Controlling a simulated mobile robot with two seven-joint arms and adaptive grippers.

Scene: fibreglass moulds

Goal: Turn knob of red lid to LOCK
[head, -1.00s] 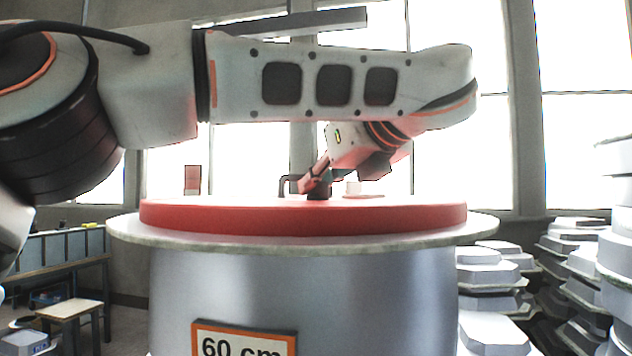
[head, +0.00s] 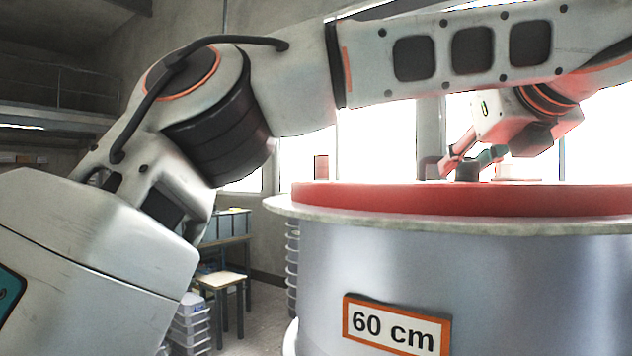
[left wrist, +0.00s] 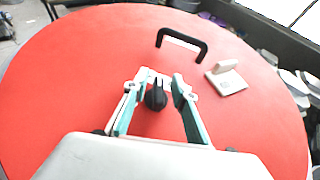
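The red lid (head: 400,198) lies on top of a grey drum (head: 480,270); it fills most of the left wrist view (left wrist: 60,90). Its dark knob (left wrist: 156,97) stands in front of a small white plate, whose markings I cannot read. My left gripper (left wrist: 156,86) is open, with one finger on each side of the knob and a visible gap to it. In the head view, my left gripper (head: 474,158) is low over the lid at the knob (head: 467,171). My right gripper is not in view.
A black handle (left wrist: 182,40) stands on the lid beyond the knob, and a white block on a plate (left wrist: 227,80) is to its right. The drum bears a "60 cm" sign (head: 396,326). A small table (head: 217,281) stands at the left behind.

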